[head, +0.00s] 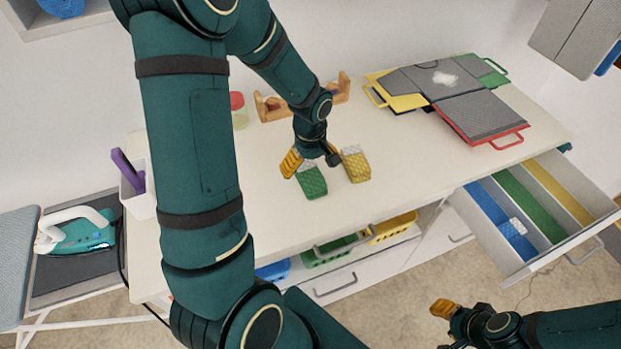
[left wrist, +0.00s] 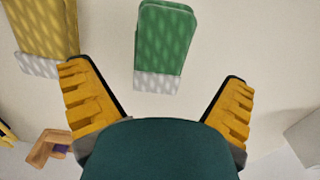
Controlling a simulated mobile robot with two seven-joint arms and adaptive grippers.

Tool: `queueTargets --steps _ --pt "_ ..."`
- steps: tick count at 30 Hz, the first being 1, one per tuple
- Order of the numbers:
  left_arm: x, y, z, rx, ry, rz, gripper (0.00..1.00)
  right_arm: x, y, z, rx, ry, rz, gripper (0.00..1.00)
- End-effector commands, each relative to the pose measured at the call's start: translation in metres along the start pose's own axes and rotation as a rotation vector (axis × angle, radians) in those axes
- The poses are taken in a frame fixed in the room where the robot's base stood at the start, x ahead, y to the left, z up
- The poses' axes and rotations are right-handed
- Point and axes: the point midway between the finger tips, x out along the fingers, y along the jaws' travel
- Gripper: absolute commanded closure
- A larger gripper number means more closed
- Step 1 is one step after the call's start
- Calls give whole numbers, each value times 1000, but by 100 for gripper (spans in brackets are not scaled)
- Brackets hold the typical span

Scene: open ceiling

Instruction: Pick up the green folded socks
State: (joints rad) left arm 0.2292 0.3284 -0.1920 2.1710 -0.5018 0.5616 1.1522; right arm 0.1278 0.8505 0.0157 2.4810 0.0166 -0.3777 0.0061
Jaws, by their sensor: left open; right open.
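The green folded socks (head: 312,182) lie on the white table with a pale cuff, just below my left gripper (head: 311,161) in the head view. In the left wrist view the green socks (left wrist: 165,42) lie ahead of the open fingers, with the pale cuff towards my left gripper (left wrist: 158,100). My left gripper is open and empty. My right gripper (head: 446,325) is at the lower right, in front of the table and away from the socks; its fingers are only partly seen.
Yellow folded socks (head: 356,166) lie right beside the green ones, also in the left wrist view (left wrist: 46,25). An open drawer (head: 541,263) with coloured compartments holds blue socks (head: 518,226). A folding board (head: 470,105) lies at the table's back right. An iron (head: 85,232) rests at the left.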

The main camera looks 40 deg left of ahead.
Motion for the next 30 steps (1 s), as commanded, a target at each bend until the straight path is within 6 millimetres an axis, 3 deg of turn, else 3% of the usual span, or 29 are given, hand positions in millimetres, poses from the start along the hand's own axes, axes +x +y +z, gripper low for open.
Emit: queueTargets --steps 8,17,18,24,30 --pt "39 -1 1 -1 -3 -3 0 5 2 2 -1 -3 0 53" --pt "44 0 1 0 -1 0 0 5 2 2 -1 -4 0 53" --pt "44 0 1 0 -1 0 7 5 2 2 -1 -4 0 53" --pt "44 0 1 0 -1 0 72 5 2 2 -1 -4 0 53" --pt "44 0 1 0 -1 0 73 5 2 2 -1 -4 0 53"
